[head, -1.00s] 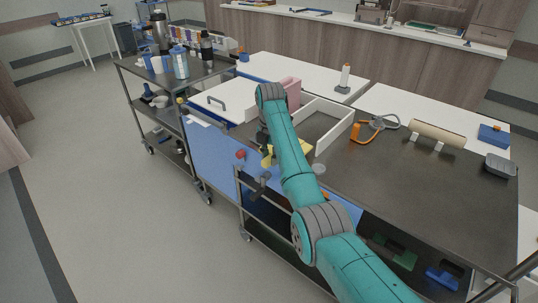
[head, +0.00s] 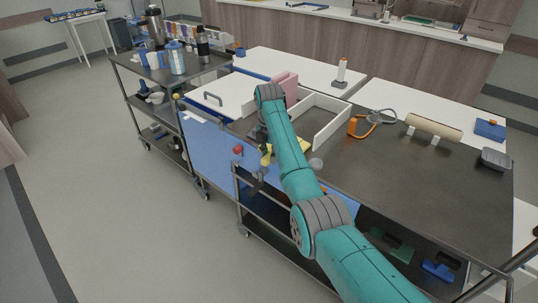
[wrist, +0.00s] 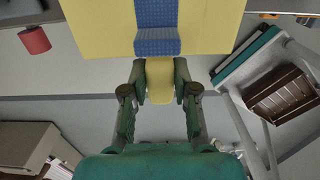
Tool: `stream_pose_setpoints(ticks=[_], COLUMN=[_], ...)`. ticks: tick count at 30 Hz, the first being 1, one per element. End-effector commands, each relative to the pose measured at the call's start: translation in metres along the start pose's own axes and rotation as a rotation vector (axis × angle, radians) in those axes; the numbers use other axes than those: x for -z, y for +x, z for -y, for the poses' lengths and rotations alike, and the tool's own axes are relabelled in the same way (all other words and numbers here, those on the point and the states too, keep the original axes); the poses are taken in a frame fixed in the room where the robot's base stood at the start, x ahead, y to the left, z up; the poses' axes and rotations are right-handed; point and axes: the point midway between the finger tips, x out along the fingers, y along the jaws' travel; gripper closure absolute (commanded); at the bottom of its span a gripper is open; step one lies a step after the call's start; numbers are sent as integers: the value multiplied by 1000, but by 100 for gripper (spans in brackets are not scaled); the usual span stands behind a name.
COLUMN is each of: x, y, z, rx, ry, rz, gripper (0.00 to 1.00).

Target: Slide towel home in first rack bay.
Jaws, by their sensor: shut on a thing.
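My gripper (wrist: 161,75) is shut on a pale yellow tab (wrist: 160,82) in the wrist view. Just beyond the fingertips is a blue textured piece (wrist: 157,28) that looks like folded towel, lying against a wide yellow panel (wrist: 100,25). I cannot tell whether tab, blue piece and panel are joined. In the head view, my arm hides the fingertips and most of the yellow panel, which shows beside it (head: 266,156) near the cart's left edge. The rack bay cannot be made out clearly.
A white-walled open tray (head: 335,128) and a pink block (head: 285,82) are beyond my arm on the dark cart top (head: 420,185). An orange-and-grey stethoscope-like item (head: 372,122) and a beige roll (head: 433,127) lie right. A red cylinder (wrist: 35,40) is left of the panel.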

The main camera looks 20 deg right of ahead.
Motion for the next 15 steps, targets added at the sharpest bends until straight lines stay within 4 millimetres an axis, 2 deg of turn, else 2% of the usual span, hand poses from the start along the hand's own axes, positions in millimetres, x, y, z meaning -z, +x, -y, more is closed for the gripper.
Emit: stream_pose_setpoints(ticks=[15], x=[-5], y=[-2], z=[0], rx=[-1], ry=[1], rz=[2], gripper=[100])
